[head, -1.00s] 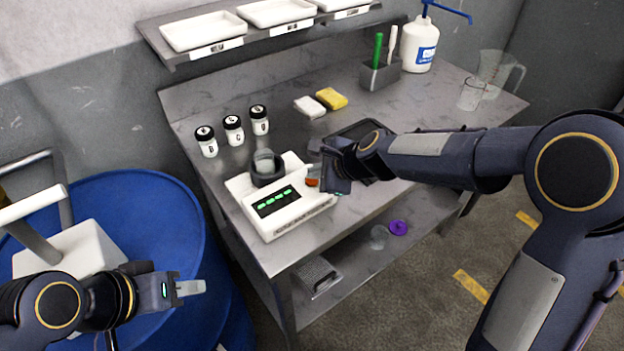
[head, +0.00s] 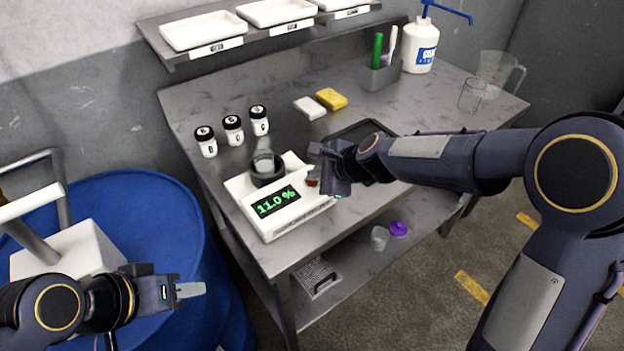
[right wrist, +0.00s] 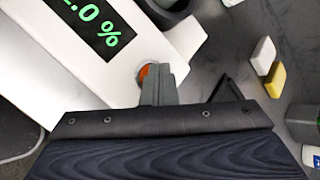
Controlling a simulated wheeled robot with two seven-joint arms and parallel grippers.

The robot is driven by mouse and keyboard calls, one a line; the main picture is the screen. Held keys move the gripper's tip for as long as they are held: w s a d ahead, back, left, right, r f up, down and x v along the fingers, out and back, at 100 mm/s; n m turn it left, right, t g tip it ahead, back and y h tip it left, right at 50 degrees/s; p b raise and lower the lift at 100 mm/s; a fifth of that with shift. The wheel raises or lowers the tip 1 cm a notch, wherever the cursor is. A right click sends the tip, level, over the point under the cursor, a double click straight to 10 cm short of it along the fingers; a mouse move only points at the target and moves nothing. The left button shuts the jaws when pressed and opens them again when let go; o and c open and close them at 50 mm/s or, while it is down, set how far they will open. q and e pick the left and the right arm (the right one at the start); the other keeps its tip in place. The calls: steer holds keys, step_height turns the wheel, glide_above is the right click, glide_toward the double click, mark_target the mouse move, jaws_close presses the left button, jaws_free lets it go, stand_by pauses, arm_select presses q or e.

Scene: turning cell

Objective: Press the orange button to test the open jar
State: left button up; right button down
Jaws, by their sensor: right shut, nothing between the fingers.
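My left gripper (head: 190,290) hangs over the blue drum at lower left, away from the bench.
Several small items stand behind: black-capped jars (head: 233,131), a white sponge (head: 309,108), a yellow sponge (head: 331,98). A dark tray (head: 362,128) lies behind my right gripper. A purple lid (head: 398,228) is on the lower shelf.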

mark_target(316, 183)
steer(key=shift+r+p, duration=0.75)
steer(key=shift+p, duration=0.1)
step_height(316, 183, up, 5)
steer(key=p, duration=0.5)
steer(key=shift+r, duration=0.1)
stand_by(0.5)
